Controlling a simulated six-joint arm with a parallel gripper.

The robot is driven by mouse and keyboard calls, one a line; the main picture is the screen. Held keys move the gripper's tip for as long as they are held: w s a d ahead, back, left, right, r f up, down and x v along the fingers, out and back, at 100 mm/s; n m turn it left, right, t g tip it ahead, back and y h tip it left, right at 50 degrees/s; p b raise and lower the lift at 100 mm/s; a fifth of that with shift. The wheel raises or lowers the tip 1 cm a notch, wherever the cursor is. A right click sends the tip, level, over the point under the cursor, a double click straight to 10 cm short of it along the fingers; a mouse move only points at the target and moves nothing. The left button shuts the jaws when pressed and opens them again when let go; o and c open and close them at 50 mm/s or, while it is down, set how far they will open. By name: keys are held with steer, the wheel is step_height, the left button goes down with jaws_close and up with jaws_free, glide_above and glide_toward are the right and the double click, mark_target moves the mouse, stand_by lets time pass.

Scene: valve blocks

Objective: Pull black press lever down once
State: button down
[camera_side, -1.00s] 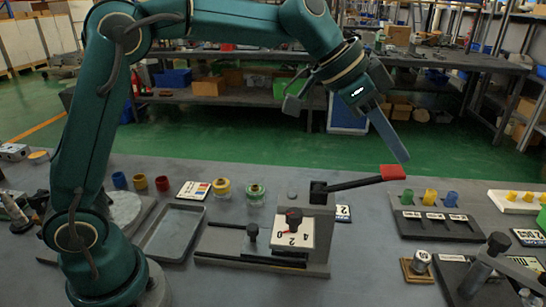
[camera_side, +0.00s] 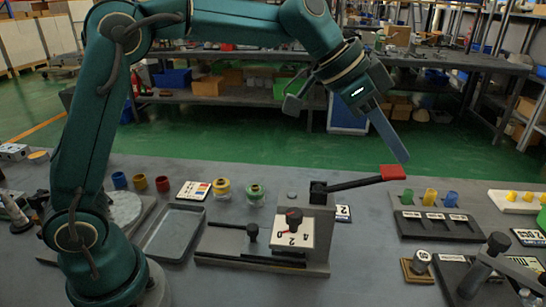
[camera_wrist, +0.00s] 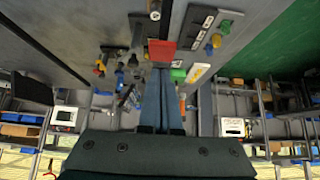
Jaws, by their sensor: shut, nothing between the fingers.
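The black press lever (camera_side: 352,184) sticks out to the right from the top of a grey press block (camera_side: 318,225). It slopes slightly upward and ends in a red grip (camera_side: 393,172). My gripper (camera_side: 405,158) is shut and empty, its fingertips just above the red grip. I cannot tell from the side view whether they touch it. In the wrist view the shut fingers (camera_wrist: 162,75) point at the red grip (camera_wrist: 161,50), which lies just past their tips. The lever's black bar is mostly hidden there.
A dark rack with green, yellow and blue cylinders (camera_side: 436,222) stands to the right. A grey tray (camera_side: 173,231) lies left of the press. Bench space under the red grip looks clear.

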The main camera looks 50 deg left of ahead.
mark_target(391, 170)
steer(key=shift+f, duration=0.65)
steer(key=shift+f, duration=2.45)
steer(key=shift+r, duration=3.15)
